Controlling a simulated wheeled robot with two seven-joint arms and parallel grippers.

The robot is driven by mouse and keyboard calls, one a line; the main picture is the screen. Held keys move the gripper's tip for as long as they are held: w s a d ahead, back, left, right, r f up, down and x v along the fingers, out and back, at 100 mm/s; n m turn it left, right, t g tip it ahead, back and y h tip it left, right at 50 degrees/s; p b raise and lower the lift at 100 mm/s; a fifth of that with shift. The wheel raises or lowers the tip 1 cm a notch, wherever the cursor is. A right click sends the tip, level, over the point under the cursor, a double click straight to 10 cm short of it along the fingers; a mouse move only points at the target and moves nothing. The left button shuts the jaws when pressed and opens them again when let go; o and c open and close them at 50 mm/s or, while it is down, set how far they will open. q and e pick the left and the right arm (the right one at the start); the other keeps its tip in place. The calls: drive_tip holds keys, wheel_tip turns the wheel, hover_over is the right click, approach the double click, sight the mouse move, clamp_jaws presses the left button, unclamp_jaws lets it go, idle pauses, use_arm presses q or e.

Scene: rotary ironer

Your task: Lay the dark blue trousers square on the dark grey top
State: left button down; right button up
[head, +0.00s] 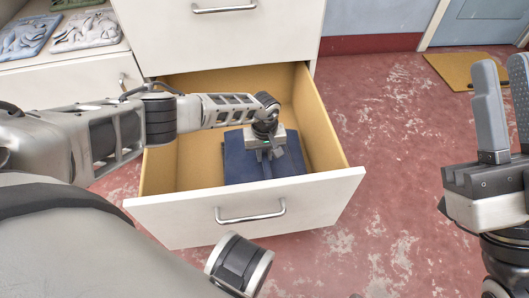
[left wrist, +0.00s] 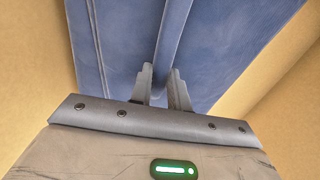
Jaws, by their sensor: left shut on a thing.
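The dark blue trousers (head: 236,160) lie folded in an open drawer, flat on its floor. They also show in the left wrist view (left wrist: 215,60), with a raised fold running up the middle. My left gripper (head: 268,156) points down into the drawer and is shut on this fold; its fingertips show in the left wrist view (left wrist: 160,82). Part of the trousers is hidden under the gripper. My right gripper (head: 506,105) is at the right edge, empty, its fingers apart and pointing up. The dark grey top is not in view.
The drawer (head: 182,207) is pulled out of a white cabinet (head: 230,45), with wooden side walls close around the trousers. A yellow mat (head: 458,68) lies on the red floor, which is clear to the right.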

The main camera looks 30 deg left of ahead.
sight(264, 156)
use_arm(q)
drive_tip(key=c, duration=1.3)
unclamp_jaws()
drive_tip(key=shift+f, duration=0.1)
drive_tip(key=shift+o, duration=0.2)
drive_tip(key=shift+r, duration=0.2)
wheel_tip(264, 156, up, 7)
drive_tip(key=p, duration=0.4)
drive_tip(key=shift+f, duration=0.1)
wheel_tip(264, 156, up, 9)
drive_tip(key=p, duration=0.4)
use_arm(e)
wheel_tip(264, 156, down, 11)
drive_tip(key=m+g+h, duration=0.4)
drive_tip(key=m+h, duration=0.4)
drive_tip(key=m, duration=0.2)
drive_tip(key=shift+s+a+f+m+g, duration=0.2)
drive_tip(key=shift+s+m+g, duration=0.1)
drive_tip(key=shift+m+g, duration=0.1)
